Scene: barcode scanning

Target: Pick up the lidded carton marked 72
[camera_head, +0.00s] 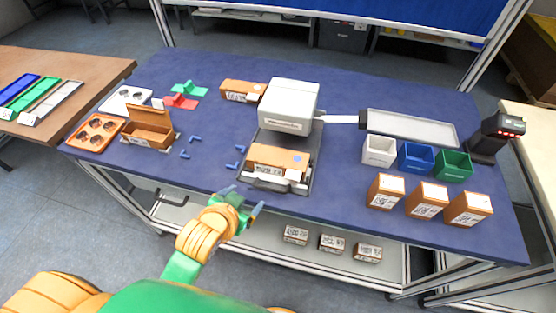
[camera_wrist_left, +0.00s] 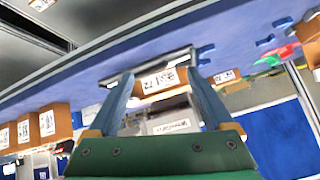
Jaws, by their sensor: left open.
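A brown carton (camera_head: 278,158) with a white printed label lies on the dark tray of the white machine at the table's middle. I cannot surely read a 72 on it. In the left wrist view a carton (camera_wrist_left: 164,80) with a label shows between the fingers, beyond them. My left gripper (camera_head: 244,199) is open and empty at the table's front edge, in front of and left of that tray; its two fingers also show in the left wrist view (camera_wrist_left: 161,77). My right gripper is not in view.
The white machine (camera_head: 289,106) stands behind the carton. Another carton (camera_head: 242,91) lies left of it, and an open brown box (camera_head: 149,128) farther left. White (camera_head: 378,151), blue (camera_head: 415,158) and green (camera_head: 453,165) bins and three cartons (camera_head: 428,200) stand right. Cartons (camera_head: 331,243) lie on the shelf below.

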